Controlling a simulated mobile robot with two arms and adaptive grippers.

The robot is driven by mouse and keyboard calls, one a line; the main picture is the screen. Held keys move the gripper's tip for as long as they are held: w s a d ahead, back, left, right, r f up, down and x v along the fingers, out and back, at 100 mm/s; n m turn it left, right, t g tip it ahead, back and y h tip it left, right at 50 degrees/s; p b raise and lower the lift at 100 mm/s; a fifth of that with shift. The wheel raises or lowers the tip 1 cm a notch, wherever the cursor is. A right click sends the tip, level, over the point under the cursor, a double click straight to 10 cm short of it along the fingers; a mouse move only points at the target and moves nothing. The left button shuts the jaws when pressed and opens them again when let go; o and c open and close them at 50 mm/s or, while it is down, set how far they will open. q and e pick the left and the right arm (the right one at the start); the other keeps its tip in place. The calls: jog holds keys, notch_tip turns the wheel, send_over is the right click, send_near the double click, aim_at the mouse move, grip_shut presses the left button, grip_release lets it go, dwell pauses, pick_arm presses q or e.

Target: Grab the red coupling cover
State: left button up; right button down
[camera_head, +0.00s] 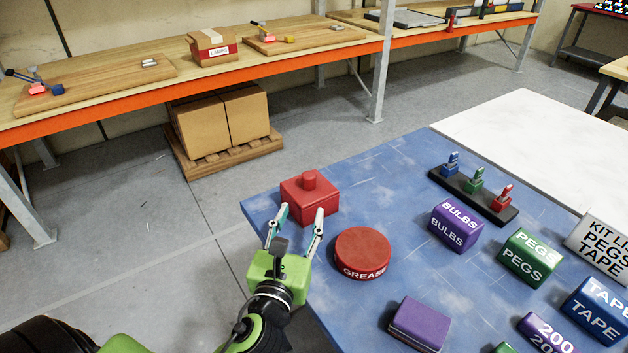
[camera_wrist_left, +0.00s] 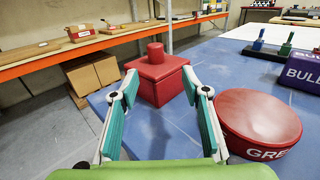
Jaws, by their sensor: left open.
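The red coupling cover (camera_head: 309,199) is a square red block with a round knob on top. It stands upright near the left corner of the blue table. My left gripper (camera_head: 299,217) is open, its two fingers pointing at the near side of the cover. In the left wrist view the cover (camera_wrist_left: 158,84) sits just beyond and between the teal-padded fingertips (camera_wrist_left: 160,84). I cannot tell whether the fingers touch it. Nothing is held. My right gripper does not show.
A round red GREASE tin (camera_head: 362,252) stands close to the right finger; it also shows in the left wrist view (camera_wrist_left: 258,120). Purple BULBS (camera_head: 456,225) and green PEGS (camera_head: 530,257) boxes and a black rack (camera_head: 472,195) stand further right. The blue table edge lies close on the left.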

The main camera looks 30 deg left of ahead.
aim_at(307, 183)
pick_arm(q)
jog(key=w, duration=0.2)
jog(key=w+a+r+p, duration=0.1)
jog(key=shift+w, duration=0.3)
jog(key=x, duration=0.2)
jog(key=shift+w+a+f, duration=0.1)
jog(key=shift+w+f, duration=0.1)
jog(key=shift+w, duration=0.1)
jog(key=shift+w+a, duration=0.1)
jog(key=shift+w, duration=0.25)
jog(key=shift+w+a+r+p, duration=0.1)
jog(key=shift+w+a+p, duration=0.25)
jog(key=shift+w, duration=0.2)
jog(key=x, duration=0.3)
jog(key=shift+w+a+p, duration=0.25)
jog(key=shift+p, duration=0.1)
jog(key=shift+w, duration=0.25)
jog(key=shift+s, duration=0.1)
jog(key=shift+c, duration=1.4)
grip_shut()
pick_arm(e)
jog(key=shift+g, duration=0.3)
jog(key=s, duration=0.1)
jog(key=s+r, duration=0.1)
jog(key=s, duration=0.1)
jog(key=s+r, duration=0.1)
jog(key=shift+s+d+r, duration=0.15)
jog(key=shift+d, duration=0.25)
